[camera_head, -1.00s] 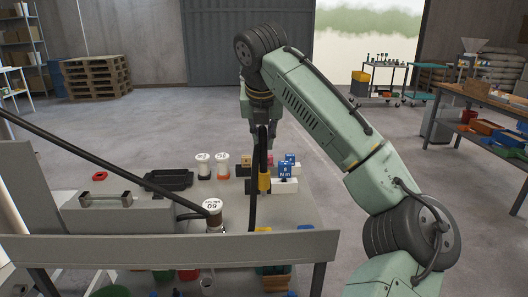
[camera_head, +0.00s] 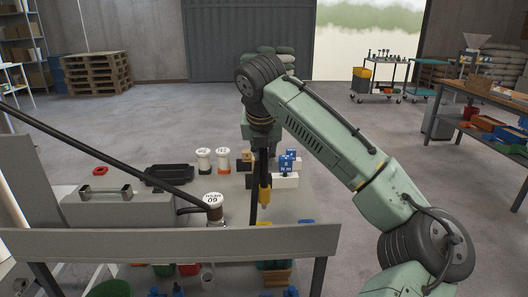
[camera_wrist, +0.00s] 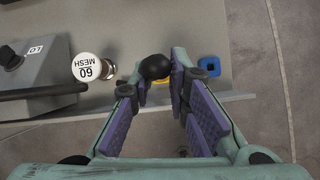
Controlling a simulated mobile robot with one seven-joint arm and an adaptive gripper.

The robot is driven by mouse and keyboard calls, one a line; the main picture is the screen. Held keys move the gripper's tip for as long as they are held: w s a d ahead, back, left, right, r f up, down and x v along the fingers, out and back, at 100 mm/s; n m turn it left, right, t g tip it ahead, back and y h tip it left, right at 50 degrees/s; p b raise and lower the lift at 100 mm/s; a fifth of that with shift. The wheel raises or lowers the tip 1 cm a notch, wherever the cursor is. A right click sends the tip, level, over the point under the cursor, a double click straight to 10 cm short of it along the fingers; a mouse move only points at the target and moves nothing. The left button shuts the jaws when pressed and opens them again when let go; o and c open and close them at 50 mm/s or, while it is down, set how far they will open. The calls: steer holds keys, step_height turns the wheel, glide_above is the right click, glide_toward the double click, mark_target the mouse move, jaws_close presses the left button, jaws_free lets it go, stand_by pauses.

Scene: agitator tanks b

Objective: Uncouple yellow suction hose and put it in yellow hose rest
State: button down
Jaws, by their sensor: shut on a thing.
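My gripper (camera_head: 262,152) is shut on the black suction hose (camera_head: 254,205) above the bench. Its yellow end (camera_head: 265,193) hangs below the fingers and looks clear of any coupling. Another length of the hose runs down beside it towards the bench's front edge. In the wrist view a round black piece (camera_wrist: 155,66) sits between the purple fingertips (camera_wrist: 158,80). A yellow piece (camera_head: 264,224), perhaps the yellow hose rest, shows at the front edge behind the grey rail; a bit of yellow shows beneath the black piece in the wrist view. How they meet is hidden.
A 60 mesh canister (camera_head: 213,204) stands left of the hose, by a grey handled case (camera_head: 118,206). Blue and white blocks (camera_head: 286,174) stand just right of the yellow end. A grey rail (camera_head: 170,244) crosses the front.

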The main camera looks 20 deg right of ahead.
mark_target(264, 187)
steer(key=shift+f+b, duration=1.15)
steer(key=shift+f, duration=1.7)
steer(key=shift+p, duration=0.7)
steer(key=shift+f, duration=0.25)
steer(key=shift+f+b, duration=0.8)
steer(key=shift+f, duration=0.85)
steer(key=c, duration=1.5)
jaws_free()
steer(key=shift+o, duration=0.2)
